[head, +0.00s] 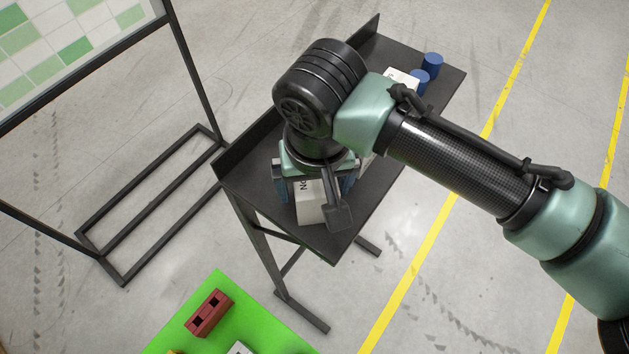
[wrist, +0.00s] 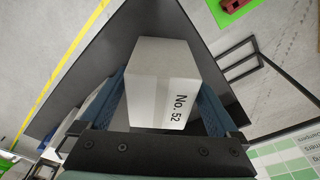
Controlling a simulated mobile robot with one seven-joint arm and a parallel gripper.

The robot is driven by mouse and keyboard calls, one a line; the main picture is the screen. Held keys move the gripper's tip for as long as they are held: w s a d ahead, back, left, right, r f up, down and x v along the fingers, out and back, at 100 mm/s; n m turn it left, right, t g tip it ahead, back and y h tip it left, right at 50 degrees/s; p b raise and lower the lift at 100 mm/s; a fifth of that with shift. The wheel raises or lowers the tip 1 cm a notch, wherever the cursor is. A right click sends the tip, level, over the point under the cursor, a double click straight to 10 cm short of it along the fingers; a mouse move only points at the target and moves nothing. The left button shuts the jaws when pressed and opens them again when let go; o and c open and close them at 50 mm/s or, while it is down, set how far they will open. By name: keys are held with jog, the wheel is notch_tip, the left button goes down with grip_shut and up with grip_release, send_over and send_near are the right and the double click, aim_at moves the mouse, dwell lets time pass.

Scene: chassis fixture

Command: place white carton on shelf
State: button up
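The white carton (head: 311,205), with "No. 52" printed on it, is at the near end of the black shelf table (head: 329,240). It also shows in the wrist view (wrist: 163,85). My gripper (head: 315,187) points down over the carton. In the wrist view its two blue fingers (wrist: 165,95) stand on either side of the carton. A narrow dark gap shows beside the right finger, so the fingers look open around the carton. The carton's underside is hidden, and I cannot tell whether it rests fully on the surface.
Two blue cylinders (head: 426,70) and another white box (head: 402,77) stand at the table's far end. A raised edge runs along its left side. A framed board (head: 60,50) stands left. A green surface with a red block (head: 209,313) is in front.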

jog(key=r+b, duration=0.1)
jog(key=r, duration=0.3)
jog(key=s+r+b, duration=0.1)
jog(key=r, duration=0.3)
jog(key=r+b, duration=0.1)
jog(key=r, duration=0.3)
jog(key=shift+s+d+r+b, duration=0.1)
jog(key=shift+s+d+b, duration=0.05)
jog(key=shift+s+b, duration=0.2)
jog(key=w+a+r+n+t+y, duration=0.3)
jog(key=a+r+t+y, duration=0.25)
jog(key=a+r, duration=0.45)
jog(key=w+a+r+n+t+y, duration=0.3)
jog(key=a+r+t+y, duration=0.4)
jog(key=r, duration=0.5)
jog(key=s+d+r+m+t+h, duration=0.3)
jog(key=d+r+m+t+h, duration=0.1)
jog(key=d, duration=0.4)
jog(key=s+d+r+m+t+h, duration=0.2)
jog(key=d+r+m+t+h, duration=0.2)
jog(key=d+t+h, duration=0.5)
notch_tip(320, 180, up, 2)
jog(key=shift+s+d+r, duration=0.15)
jog(key=shift+s+r, duration=0.05)
jog(key=shift+s, duration=0.2)
